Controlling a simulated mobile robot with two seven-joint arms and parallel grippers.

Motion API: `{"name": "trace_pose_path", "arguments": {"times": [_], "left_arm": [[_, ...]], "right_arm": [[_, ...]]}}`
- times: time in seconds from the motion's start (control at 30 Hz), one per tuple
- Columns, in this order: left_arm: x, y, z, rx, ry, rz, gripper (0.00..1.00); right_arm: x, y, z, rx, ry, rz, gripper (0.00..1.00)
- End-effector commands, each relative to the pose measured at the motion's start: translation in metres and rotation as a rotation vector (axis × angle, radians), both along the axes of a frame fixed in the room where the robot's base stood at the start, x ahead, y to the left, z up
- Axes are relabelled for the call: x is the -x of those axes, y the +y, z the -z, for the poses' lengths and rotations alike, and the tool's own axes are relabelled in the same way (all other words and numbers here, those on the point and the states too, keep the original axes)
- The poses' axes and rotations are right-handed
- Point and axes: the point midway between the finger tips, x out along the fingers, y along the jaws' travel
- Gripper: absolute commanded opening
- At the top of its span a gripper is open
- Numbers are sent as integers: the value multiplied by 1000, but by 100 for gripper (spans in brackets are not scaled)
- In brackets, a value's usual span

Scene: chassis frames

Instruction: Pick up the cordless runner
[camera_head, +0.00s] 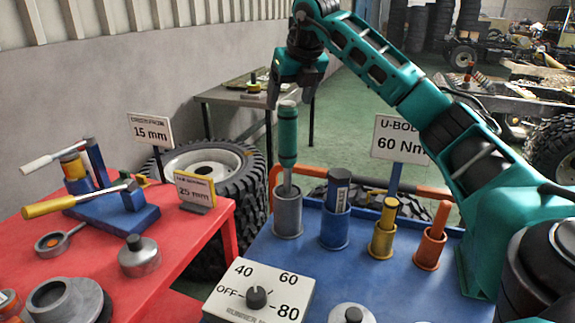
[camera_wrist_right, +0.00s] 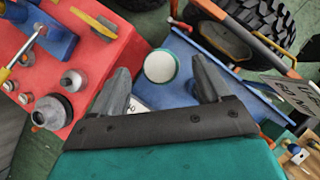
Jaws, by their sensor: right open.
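The cordless runner (camera_head: 288,134) looks to be the teal cylinder standing upright in a grey cup (camera_head: 288,216) at the back left of the blue table. In the right wrist view its round pale top with a teal rim (camera_wrist_right: 160,66) shows between the two fingers. My right gripper (camera_head: 292,90) is open, pointing down just above the runner's top. I cannot tell whether the fingers reach past its top. A dial box (camera_head: 259,293) marked OFF, 40, 60, 80 and partly "RUNNER" sits at the front of the blue table. My left gripper is not in view.
Blue, yellow and orange cups with upright pieces (camera_head: 383,238) stand right of the runner. A "60 Nm" sign (camera_head: 401,139) rises behind them. A red table (camera_head: 100,225) with tools is at left. Tyres (camera_head: 215,180) and an orange rail lie behind.

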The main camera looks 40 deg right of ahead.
Motion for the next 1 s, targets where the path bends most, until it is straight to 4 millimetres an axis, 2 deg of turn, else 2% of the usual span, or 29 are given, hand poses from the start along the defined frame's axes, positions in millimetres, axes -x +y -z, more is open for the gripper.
{"name": "trace_pose_path", "arguments": {"times": [0.17, 0.43, 0.73, 0.77, 1.0], "left_arm": [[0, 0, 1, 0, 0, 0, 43], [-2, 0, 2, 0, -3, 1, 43], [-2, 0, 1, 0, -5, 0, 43], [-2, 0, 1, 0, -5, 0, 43], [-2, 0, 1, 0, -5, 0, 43]], "right_arm": [[-5, -1, 12, 0, 1, -2, 77], [-20, -7, 47, -1, 1, -3, 77], [-23, -8, 53, 0, -1, -3, 77], [-23, -8, 53, 0, -1, -3, 76], [-23, -8, 53, 0, -1, -3, 53]]}}
